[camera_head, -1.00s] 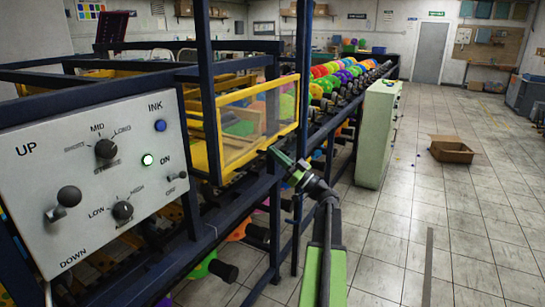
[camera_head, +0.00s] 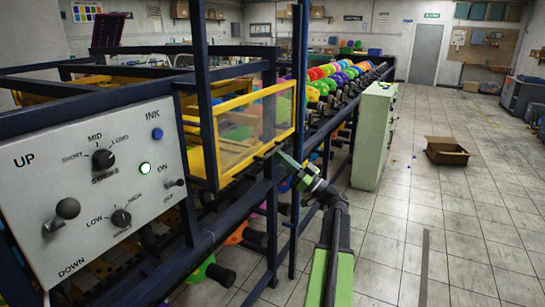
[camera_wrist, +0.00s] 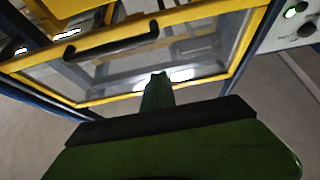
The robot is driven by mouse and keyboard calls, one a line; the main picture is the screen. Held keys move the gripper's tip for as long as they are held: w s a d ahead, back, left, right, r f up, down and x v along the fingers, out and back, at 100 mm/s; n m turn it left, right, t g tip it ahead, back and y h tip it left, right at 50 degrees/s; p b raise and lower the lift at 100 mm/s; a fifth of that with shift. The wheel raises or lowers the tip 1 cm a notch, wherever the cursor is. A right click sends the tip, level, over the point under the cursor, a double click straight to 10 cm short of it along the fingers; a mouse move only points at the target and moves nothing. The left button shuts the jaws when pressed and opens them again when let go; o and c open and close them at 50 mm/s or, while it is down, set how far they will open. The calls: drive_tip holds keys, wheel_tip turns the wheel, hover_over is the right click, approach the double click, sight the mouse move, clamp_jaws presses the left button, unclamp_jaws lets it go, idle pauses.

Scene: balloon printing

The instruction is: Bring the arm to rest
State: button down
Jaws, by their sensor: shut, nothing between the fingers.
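My gripper (camera_head: 283,157) is shut and empty at the end of my green and black arm. In the head view it is just right of the yellow-framed clear guard door (camera_head: 252,128). In the wrist view my gripper (camera_wrist: 158,78) points at the same door (camera_wrist: 110,72), which has a black handle (camera_wrist: 112,42) on its yellow frame. The door looks closed. I cannot tell whether the fingertips touch the door.
A control panel (camera_head: 60,170) with knobs, a lever and a lit lamp (camera_head: 145,168) is at the left. A pale green cabinet (camera_head: 373,135) stands beyond my arm. An open cardboard box (camera_head: 447,152) lies on the tiled floor.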

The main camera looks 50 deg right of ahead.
drive_tip(key=b+v, duration=0.2)
drive_tip(key=v, duration=0.4)
